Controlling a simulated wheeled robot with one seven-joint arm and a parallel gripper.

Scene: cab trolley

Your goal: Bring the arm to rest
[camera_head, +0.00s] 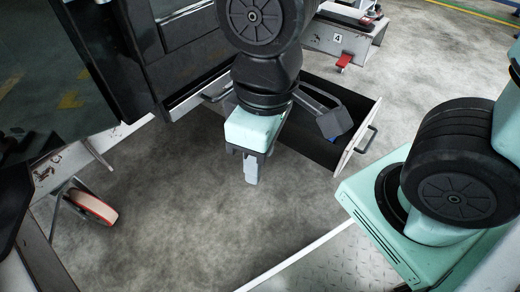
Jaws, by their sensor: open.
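My gripper (251,181) hangs below my dark arm joints and the mint-green wrist block, near the middle of the view. It points down toward the floor, in front of an open drawer. The pale grey fingers overlap from this angle, so the gap between them is hard to see. I see nothing held in them. My arm stays bent, its dark upper joint at the top of the view and its mint-green base at the right.
The drawer (359,137) is pulled out from a black cabinet (170,40). A dark grey tool-like object (334,121) with a blue patch lies in it. A trolley wheel (92,207) stands at left. A white unit marked 4 (337,38) is behind. The lower-middle concrete floor is clear.

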